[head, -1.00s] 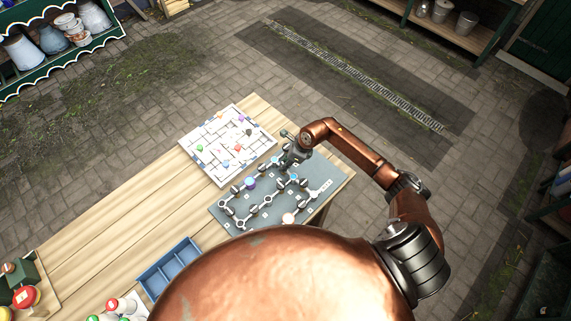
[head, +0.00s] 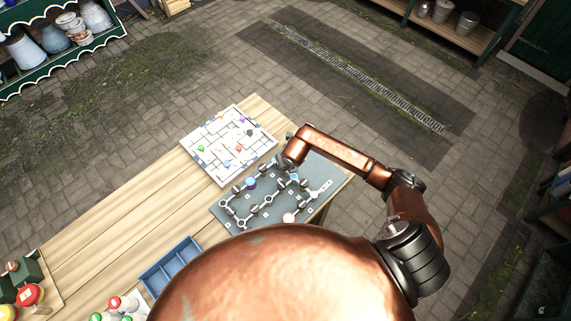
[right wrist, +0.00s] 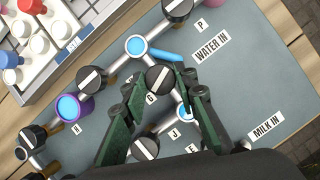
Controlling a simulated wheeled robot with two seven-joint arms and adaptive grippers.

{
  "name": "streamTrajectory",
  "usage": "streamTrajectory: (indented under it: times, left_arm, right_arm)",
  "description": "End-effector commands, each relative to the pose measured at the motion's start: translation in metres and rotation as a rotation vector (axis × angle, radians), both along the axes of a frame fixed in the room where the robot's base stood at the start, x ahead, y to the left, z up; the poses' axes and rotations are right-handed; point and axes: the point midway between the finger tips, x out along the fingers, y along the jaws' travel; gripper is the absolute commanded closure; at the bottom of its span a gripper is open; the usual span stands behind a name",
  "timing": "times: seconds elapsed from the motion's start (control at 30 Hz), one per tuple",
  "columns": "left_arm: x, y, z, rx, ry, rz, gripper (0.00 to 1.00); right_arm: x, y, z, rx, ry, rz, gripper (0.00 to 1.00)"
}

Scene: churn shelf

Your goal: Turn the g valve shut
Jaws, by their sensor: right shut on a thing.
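The g valve is a dark round knob (right wrist: 160,80) with a white bar, above the "G" label (right wrist: 151,99) in the right wrist view. It sits on a pipe running down and right from a blue-centred junction (right wrist: 135,45). The white bar slants from lower left to upper right, across the pipe. My right gripper (right wrist: 161,88) has its green fingers on either side of the knob and is shut on it. In the head view the gripper is mostly hidden under my copper wrist. My left gripper is not in view.
The grey valve board (head: 234,221) lies on a wooden table (head: 122,222). Other knobs (right wrist: 90,78) and a purple-sided part (right wrist: 72,106) stand close by. A white maze board (head: 213,167) is behind left; a blue tray (head: 170,266) is at the front.

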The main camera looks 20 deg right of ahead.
Motion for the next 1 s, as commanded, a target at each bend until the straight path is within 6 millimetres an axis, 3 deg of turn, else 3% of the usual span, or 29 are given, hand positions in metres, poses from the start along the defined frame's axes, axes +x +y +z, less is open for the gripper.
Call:
streamTrajectory:
  times: [0.5, 1.0]
  left_arm:
    - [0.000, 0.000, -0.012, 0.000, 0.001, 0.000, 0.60]
    - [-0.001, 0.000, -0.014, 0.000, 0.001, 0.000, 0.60]
  right_arm:
    - [0.002, 0.002, 0.000, 0.000, -0.003, -0.318, 0.98]
    - [0.002, 0.002, 0.001, 0.001, -0.003, -0.370, 0.98]
